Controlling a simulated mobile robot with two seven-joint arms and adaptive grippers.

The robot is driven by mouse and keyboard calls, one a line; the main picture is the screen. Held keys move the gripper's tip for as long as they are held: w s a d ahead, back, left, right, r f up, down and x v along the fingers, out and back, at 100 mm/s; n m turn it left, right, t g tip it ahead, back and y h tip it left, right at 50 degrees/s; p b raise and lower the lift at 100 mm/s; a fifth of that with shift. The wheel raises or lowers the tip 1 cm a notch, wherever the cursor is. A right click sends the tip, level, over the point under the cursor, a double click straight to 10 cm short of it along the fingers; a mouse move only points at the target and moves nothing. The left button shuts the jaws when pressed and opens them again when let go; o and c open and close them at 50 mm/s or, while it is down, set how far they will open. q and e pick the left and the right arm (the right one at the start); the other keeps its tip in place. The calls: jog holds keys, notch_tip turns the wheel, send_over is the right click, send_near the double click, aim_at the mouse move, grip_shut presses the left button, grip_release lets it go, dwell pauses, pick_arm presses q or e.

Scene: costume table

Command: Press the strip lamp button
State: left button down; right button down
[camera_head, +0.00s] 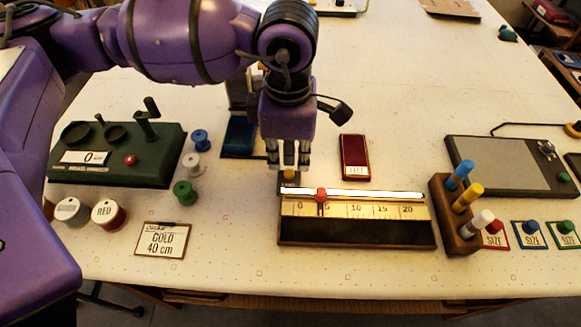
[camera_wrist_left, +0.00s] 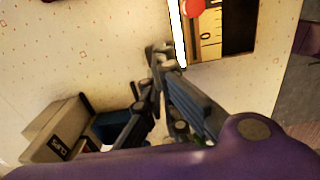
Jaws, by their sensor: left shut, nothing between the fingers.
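My left gripper (camera_head: 289,160) comes down from above with its fingers shut and empty. Its tips are over the left end of the ruler unit, at a small dark-and-yellow part (camera_head: 289,175) that may be the lamp button; I cannot tell whether they touch. The strip lamp (camera_head: 375,195) is a bright white bar along the back of the ruler unit (camera_head: 350,238). In the left wrist view the gripper (camera_wrist_left: 162,58) is beside the near end of the white bar (camera_wrist_left: 178,35), and the button cannot be made out. My right gripper is not in view.
A red slider (camera_head: 320,196) sits on the ruler. A dark red pad (camera_head: 354,157) lies behind it. A wooden holder (camera_head: 449,222) with colored pegs stands right; a green crank machine (camera_head: 115,155) and spools (camera_head: 183,192) stand left. The table front is mostly clear.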

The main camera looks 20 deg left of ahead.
pick_arm(q)
jog(key=shift+f, duration=0.2)
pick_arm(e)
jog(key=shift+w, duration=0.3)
pick_arm(q)
jog(key=shift+f, duration=0.35)
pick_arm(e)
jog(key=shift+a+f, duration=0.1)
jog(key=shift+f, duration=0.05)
pick_arm(q)
jog(key=shift+f+b, duration=0.1)
jog(key=shift+b, duration=0.2)
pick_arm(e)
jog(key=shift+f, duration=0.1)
